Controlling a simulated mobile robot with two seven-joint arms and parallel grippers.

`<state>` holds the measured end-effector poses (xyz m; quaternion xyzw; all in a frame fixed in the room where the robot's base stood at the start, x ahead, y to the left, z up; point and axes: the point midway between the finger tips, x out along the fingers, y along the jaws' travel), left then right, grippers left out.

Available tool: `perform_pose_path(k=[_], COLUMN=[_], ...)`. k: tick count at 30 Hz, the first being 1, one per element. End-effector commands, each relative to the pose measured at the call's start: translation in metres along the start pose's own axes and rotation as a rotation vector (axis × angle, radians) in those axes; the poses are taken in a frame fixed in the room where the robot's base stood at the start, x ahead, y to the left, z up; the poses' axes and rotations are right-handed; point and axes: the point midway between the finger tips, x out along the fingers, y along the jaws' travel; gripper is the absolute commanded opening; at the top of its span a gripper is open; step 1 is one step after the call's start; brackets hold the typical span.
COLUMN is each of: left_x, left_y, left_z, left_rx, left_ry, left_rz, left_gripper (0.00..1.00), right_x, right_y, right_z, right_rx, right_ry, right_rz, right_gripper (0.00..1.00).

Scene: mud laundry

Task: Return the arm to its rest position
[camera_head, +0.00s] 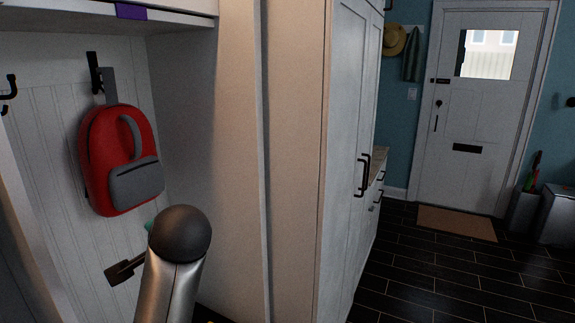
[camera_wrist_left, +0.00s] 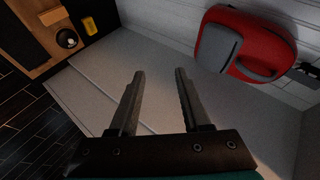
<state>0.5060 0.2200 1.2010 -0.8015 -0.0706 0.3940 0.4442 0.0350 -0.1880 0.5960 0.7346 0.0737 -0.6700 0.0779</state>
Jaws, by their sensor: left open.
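My left arm rises from the bottom of the head view, with a silver link and a dark round joint. My left gripper (camera_head: 125,269) shows partly there, left of that arm and below a hanging backpack. In the left wrist view my left gripper (camera_wrist_left: 159,71) has its two fingers apart with nothing between them. The red backpack (camera_head: 103,168) with a grey pocket hangs on a black wall hook (camera_head: 94,72). The backpack (camera_wrist_left: 232,48) is also beyond the fingers at upper right in the wrist view, apart from them. My right gripper is not in view.
A tall pale cabinet (camera_head: 293,150) stands close to the right of my left arm. A shelf (camera_head: 60,25) is above the backpack. A wooden surface (camera_wrist_left: 50,16) holds a yellow item (camera_wrist_left: 90,26). Dark floor (camera_head: 440,270) is open toward a white door (camera_head: 470,120) and brown mat (camera_head: 456,223).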

Motion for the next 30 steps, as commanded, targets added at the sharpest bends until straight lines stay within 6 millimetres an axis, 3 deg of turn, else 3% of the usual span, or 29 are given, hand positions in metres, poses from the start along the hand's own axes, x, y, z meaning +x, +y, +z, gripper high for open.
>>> perform_pose_path(k=[1, 6, 13, 21, 30], left_x=[0.006, 0.014, 0.007, -0.026, -0.074], left_y=[0.021, 0.082, 0.157, 0.232, 0.283], left_z=[0.013, 0.052, 0.108, 0.174, 0.227], left_rx=[-0.015, -0.088, -0.197, -0.335, -0.466], left_ry=[-0.005, -0.012, -0.047, -0.123, -0.222], left_rz=[0.038, 0.156, 0.317, 0.503, 0.659], left_gripper=[0.47, 0.47, 0.47, 0.47, 0.47], right_x=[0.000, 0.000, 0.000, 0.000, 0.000], right_y=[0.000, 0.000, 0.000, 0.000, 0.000], right_z=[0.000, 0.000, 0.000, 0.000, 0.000], right_rx=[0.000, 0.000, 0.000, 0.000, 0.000], right_ry=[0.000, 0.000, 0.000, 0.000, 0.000], right_rz=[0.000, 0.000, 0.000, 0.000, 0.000], right_gripper=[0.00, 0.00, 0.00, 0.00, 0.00])
